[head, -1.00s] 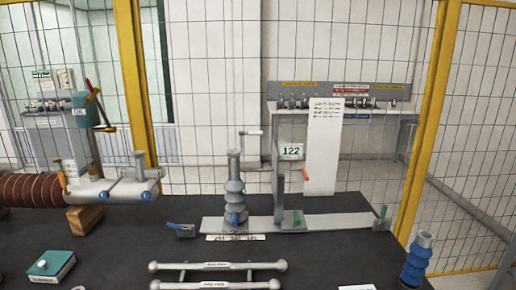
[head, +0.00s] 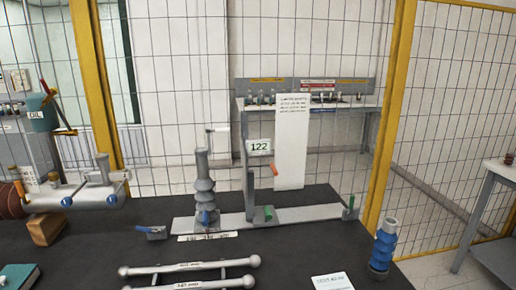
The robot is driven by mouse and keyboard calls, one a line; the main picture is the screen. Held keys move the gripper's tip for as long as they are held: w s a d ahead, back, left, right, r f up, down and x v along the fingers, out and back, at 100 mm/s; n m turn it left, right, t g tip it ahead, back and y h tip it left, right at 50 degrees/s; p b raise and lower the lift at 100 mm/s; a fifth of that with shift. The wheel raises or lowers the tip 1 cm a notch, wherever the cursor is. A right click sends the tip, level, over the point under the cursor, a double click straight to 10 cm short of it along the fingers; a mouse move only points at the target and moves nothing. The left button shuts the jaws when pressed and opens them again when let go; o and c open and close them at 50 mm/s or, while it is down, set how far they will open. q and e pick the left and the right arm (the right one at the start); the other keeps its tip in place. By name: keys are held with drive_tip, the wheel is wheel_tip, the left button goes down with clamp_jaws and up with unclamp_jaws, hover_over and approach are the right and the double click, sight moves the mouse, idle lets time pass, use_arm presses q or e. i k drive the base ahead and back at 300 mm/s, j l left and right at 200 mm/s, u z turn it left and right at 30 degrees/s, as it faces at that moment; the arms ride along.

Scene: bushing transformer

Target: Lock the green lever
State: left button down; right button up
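A grey fixture with a long flat base plate (head: 300,214) stands on the dark table. A small green lever (head: 268,213) sits on the base near the foot of an upright grey post (head: 249,190). Another green part (head: 350,204) stands at the right end of the plate. An orange piece (head: 273,169) sticks out beside the post, near a "122" label (head: 259,146). A grey-blue ribbed insulator (head: 205,188) stands on the plate's left part. Neither gripper shows.
A blue insulator (head: 384,245) stands at the table's right edge. Two grey bars (head: 190,276) lie in front. A blue-handled clamp (head: 151,232) lies left of the plate. A yellow-framed mesh fence (head: 388,130) stands behind, with a grey bench (head: 308,101) beyond it.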

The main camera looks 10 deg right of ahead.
sight(349, 214)
drive_tip(key=l+u, duration=0.15)
drive_tip(key=l, duration=0.6)
drive_tip(key=l+u, duration=0.2)
drive_tip(key=l, duration=0.55)
drive_tip(key=k+l+u, duration=0.15)
drive_tip(key=l, duration=0.55)
